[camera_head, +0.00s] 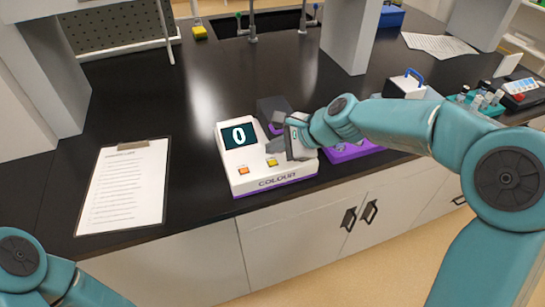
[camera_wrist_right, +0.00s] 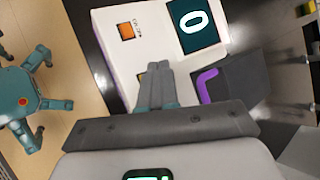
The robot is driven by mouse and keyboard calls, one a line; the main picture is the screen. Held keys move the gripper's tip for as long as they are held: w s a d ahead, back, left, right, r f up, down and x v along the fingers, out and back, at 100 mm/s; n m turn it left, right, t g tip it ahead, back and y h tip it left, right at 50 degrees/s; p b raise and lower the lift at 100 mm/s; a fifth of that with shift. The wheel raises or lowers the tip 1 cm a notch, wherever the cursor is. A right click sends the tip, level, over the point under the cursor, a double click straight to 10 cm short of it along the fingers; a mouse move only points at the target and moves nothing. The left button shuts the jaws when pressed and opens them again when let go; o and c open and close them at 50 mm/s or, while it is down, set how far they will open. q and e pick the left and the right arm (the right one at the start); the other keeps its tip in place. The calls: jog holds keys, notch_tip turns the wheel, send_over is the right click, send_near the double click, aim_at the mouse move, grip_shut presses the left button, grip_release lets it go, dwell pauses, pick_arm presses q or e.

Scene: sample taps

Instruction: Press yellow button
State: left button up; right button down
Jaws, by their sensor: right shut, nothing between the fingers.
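The white colorimeter (camera_head: 258,181) stands on the black bench with "0" on its dark screen (camera_head: 238,135). The yellow button (camera_head: 272,162) is on its front face, right of an orange button (camera_head: 243,170). My right gripper (camera_head: 289,153) is shut and empty, just right of the yellow button, over the device. In the right wrist view the shut fingers (camera_wrist_right: 158,68) lie over the device's face and hide most of the yellow button (camera_wrist_right: 141,77). I cannot tell whether they touch it. The orange button (camera_wrist_right: 126,31) shows clear there. My left gripper is out of view.
A clipboard with paper (camera_head: 125,185) lies left of the device. A purple-based instrument (camera_head: 345,152) sits just right of it, partly behind my right arm. A tube rack (camera_head: 478,103) stands farther right. The bench between clipboard and device is clear.

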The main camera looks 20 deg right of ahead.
aim_at(276, 165)
notch_tip(276, 165, up, 4)
jog(key=shift+f+p, duration=0.25)
jog(key=shift+p, duration=1)
